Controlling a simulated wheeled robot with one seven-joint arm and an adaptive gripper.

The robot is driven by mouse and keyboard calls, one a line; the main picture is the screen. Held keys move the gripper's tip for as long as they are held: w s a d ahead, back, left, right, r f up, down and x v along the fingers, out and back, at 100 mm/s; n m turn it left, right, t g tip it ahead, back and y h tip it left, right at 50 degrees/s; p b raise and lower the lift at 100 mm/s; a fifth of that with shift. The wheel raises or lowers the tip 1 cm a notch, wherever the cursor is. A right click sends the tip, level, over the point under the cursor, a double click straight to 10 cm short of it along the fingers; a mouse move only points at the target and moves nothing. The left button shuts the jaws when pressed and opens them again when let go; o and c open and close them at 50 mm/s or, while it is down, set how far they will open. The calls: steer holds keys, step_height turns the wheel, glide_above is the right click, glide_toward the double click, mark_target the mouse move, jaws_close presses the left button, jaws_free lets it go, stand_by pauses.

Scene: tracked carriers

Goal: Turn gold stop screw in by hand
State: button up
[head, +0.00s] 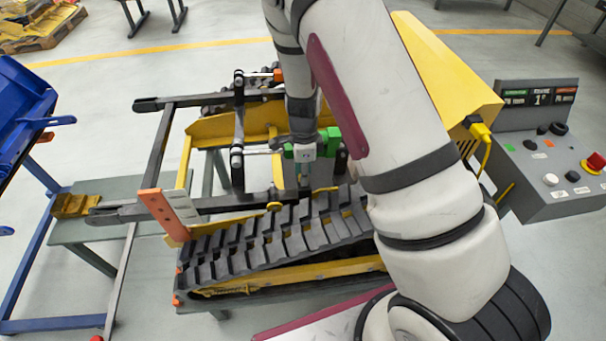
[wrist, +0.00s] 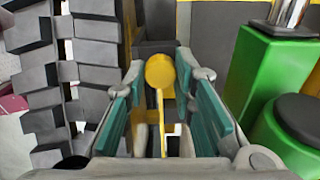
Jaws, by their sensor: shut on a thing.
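The gold stop screw (wrist: 160,72) shows in the wrist view as a round gold head with a thin gold strip below it. It sits between the tips of my gripper (wrist: 161,85), whose teal-padded fingers are shut on it from both sides. In the head view my gripper (head: 304,178) points down beside the black track (head: 290,232) on the yellow carrier frame. The screw's far end is hidden, so I cannot tell how deep it sits.
Green blocks (wrist: 265,75) stand close on the right in the wrist view, and track links (wrist: 95,55) on the left. A control box (head: 545,150) with a red button is at the right. A blue frame (head: 25,110) stands at the left.

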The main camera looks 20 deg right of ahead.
steer(key=m, duration=0.4)
steer(key=m, duration=0.2)
steer(key=shift+m, duration=0.4)
steer(key=m, duration=0.7)
steer(key=m, duration=0.4)
steer(key=shift+m, duration=0.4)
steer(key=m, duration=0.5)
steer(key=shift+d+b, duration=0.1)
steer(key=shift+b, duration=0.2)
